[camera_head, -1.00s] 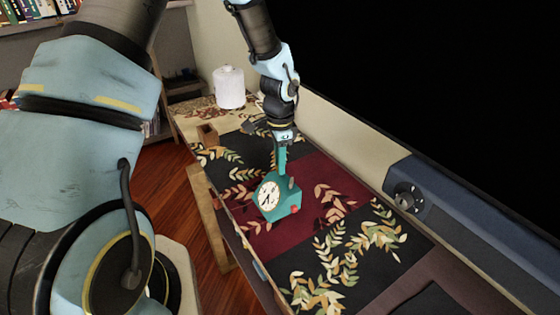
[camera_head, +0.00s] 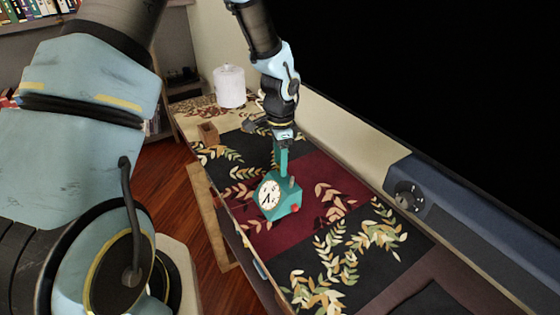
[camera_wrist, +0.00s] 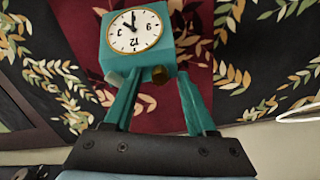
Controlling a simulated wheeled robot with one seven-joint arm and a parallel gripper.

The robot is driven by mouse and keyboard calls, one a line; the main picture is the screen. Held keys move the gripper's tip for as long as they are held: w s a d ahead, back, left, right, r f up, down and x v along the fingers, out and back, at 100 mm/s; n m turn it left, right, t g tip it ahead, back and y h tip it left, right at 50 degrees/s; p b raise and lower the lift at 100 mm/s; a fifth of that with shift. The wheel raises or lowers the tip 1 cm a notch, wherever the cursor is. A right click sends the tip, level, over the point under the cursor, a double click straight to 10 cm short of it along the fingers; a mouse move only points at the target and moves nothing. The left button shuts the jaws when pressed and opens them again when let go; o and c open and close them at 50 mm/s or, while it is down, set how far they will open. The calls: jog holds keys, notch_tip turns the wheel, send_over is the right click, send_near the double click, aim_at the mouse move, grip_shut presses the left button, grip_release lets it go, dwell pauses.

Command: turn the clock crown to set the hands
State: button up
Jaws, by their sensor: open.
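The teal clock (camera_head: 284,203) stands on the patterned cloth, its round white face with dark hands turned to the front left. In the wrist view the clock (camera_wrist: 170,55) appears upside down, its face near the top. A small brownish crown (camera_wrist: 160,75) sticks out of its top, between my fingers in the picture. My gripper (camera_wrist: 157,90) is open, pointing down from above, with one teal finger on each side of the crown. I cannot tell whether either finger touches the crown or the clock. In the head view my gripper (camera_head: 282,160) is just above the clock.
A red knob (camera_head: 296,209) shows low on the clock's side. A white cylinder (camera_head: 229,86) and a small brown box (camera_head: 208,134) stand farther back. A blue-grey case with a dial (camera_head: 409,196) lies at the right. The cloth in front of the clock is clear.

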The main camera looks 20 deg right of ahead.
notch_tip(320, 180, up, 11)
jog(key=b, duration=0.1)
dwell(0.4)
jog(key=shift+f, duration=0.1)
jog(key=s+a+r+n, duration=0.1)
jog(key=s+a+n, duration=0.1)
jog(key=a+n, duration=0.7)
jog(key=s+a+r+n+t, duration=0.1)
jog(key=a+n, duration=0.8)
jog(key=a, duration=1.1)
jog(key=shift+s+a+r+t, duration=0.3)
jog(key=shift+s+r, duration=0.15)
jog(key=shift+r, duration=0.35)
